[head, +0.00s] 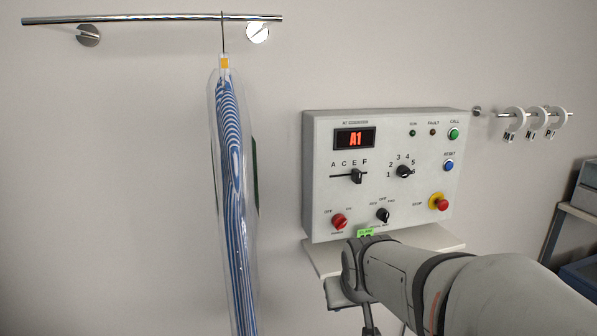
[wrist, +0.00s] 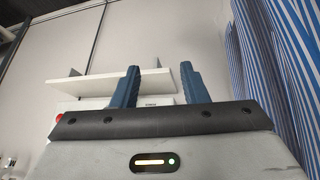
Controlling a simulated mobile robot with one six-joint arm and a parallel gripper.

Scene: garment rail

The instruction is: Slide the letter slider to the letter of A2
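The control box (head: 383,190) is on the wall in the head view. The letter slider (head: 357,176) is a small black handle on a horizontal slot under the letters A, C, E and F. It stands toward the right end, around E and F; I cannot tell exactly which. My gripper (wrist: 160,85) shows in the wrist view with two blue fingers apart and nothing between them. In the head view my arm covers the area below the box. The fingers are not clearly visible there, and no contact with the slider shows.
A number knob (head: 404,171), a red knob (head: 340,221), a black knob (head: 383,215) and a stop button (head: 439,202) share the panel. A small shelf (head: 318,258) juts out below. A bagged striped garment (head: 234,190) hangs left from a rail (head: 150,18).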

